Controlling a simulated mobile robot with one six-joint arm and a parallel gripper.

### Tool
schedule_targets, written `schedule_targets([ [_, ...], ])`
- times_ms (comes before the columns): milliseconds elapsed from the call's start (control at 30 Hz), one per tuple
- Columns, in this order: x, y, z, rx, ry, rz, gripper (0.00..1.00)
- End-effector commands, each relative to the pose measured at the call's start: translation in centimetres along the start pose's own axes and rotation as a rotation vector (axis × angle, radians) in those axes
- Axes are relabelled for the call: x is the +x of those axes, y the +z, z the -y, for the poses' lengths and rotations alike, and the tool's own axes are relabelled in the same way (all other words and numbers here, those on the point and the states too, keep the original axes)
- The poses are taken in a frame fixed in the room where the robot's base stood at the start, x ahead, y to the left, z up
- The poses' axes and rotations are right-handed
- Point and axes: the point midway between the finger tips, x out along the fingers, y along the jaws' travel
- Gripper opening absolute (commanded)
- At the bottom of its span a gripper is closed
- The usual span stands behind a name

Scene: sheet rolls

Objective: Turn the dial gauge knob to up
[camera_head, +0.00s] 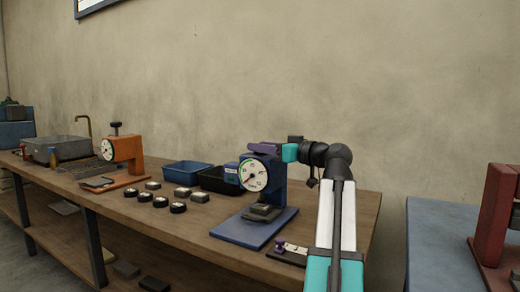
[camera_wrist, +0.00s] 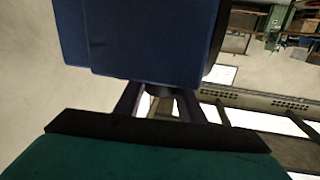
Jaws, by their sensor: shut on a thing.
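The blue dial gauge (camera_head: 274,185) stands on a flat blue base on the bench, with a round white dial (camera_head: 253,175) facing me. My gripper (camera_head: 265,148) is at the top of the gauge, reaching in from the right, with its purple fingers across the gauge head. In the wrist view, the blue gauge body (camera_wrist: 140,40) fills the top. My fingers (camera_wrist: 160,103) are shut on a dark round knob (camera_wrist: 159,90) at the body's edge. My fingers mostly hide the knob, so its turn position cannot be told.
An orange gauge (camera_head: 124,150) with a black top knob stands to the left. Several small round pieces (camera_head: 160,201), a blue bin (camera_head: 187,174) and a black bin (camera_head: 214,181) lie between. A red machine (camera_head: 495,215) stands at the right on a separate blue-grey surface.

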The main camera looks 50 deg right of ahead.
Motion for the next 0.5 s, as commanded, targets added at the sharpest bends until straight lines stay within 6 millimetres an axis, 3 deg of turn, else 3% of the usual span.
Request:
schedule_targets([
  [133, -0.02, -0.24, 0.02, 0.001, 0.0, -0.005, 0.14],
  [167, -0.02, -0.26, 0.02, 0.001, 0.0, -0.006, 0.41],
  [233, -0.02, -0.25, 0.02, 0.001, 0.0, -0.006, 0.53],
  [500, -0.01, -0.14, 0.02, 0.001, 0.0, -0.003, 0.54],
])
